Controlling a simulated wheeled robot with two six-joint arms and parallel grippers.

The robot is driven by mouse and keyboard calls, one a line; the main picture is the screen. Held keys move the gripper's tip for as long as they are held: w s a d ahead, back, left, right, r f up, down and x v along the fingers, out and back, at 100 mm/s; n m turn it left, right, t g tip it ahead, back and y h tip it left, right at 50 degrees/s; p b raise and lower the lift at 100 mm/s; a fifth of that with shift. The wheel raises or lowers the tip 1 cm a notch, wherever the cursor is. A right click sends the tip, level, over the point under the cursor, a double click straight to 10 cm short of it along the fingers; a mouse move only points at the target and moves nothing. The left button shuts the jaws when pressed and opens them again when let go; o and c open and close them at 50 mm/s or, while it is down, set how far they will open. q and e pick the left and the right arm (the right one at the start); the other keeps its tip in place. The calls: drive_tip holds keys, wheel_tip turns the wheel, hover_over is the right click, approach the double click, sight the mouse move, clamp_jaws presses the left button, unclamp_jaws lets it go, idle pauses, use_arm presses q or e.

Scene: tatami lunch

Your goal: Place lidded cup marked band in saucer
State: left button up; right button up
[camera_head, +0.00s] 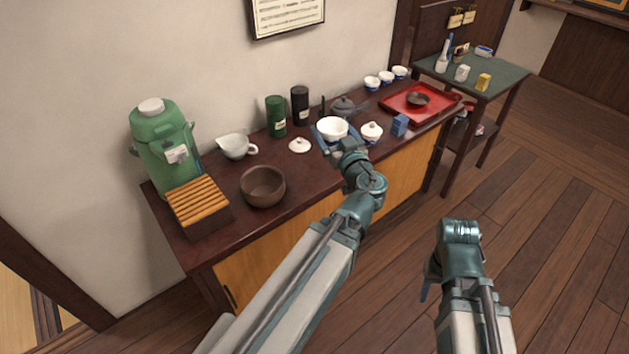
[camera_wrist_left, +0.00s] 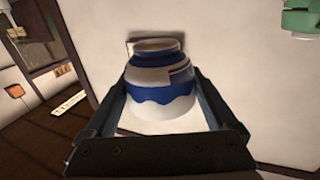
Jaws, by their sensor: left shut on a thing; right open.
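My left gripper (camera_head: 336,139) is shut on a white cup with a blue band (camera_head: 332,126), held over the front part of the counter. In the left wrist view the cup (camera_wrist_left: 160,85) sits between both fingers, its blue wavy band showing. From the head it looks open-topped, with no lid on it. A white lidded cup (camera_head: 371,133) stands just right of the held cup. A loose white lid (camera_head: 300,145) lies to the left. A dark saucer (camera_head: 418,99) rests on the red tray (camera_head: 400,108). My right gripper (camera_head: 428,284) hangs low over the floor, open and empty.
On the dark counter (camera_head: 225,240) stand a green flask (camera_head: 160,140), slatted box (camera_head: 197,205), brown bowl (camera_head: 263,187), white pourer (camera_head: 236,146), two canisters (camera_head: 276,116), a dark teapot (camera_head: 344,106), a blue box (camera_head: 400,125) and small cups (camera_head: 385,78). A side table (camera_head: 500,72) is right.

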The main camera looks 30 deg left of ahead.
use_arm(q)
wheel_tip(320, 180, down, 22)
drive_tip(key=b, duration=1.9)
drive_tip(key=shift+r+b, duration=0.25)
drive_tip(key=shift+b, duration=0.05)
drive_tip(key=x, duration=0.9)
drive_tip(key=s+f+b+x, duration=0.1)
drive_tip(key=x, duration=0.3)
drive_tip(key=shift+w+a+f, duration=0.1)
drive_tip(key=shift+w+a, duration=0.1)
drive_tip(key=shift+a, duration=0.4)
drive_tip(key=shift+w+a, duration=0.3)
drive_tip(key=shift+w+a+f+b, duration=0.6)
drive_tip(key=shift+a+b, duration=0.1)
drive_tip(key=shift+a, duration=0.1)
wheel_tip(320, 180, down, 2)
drive_tip(key=shift+s+d+f+b, duration=0.1)
drive_tip(key=shift+f+b, duration=0.05)
drive_tip(key=shift+b, duration=0.95)
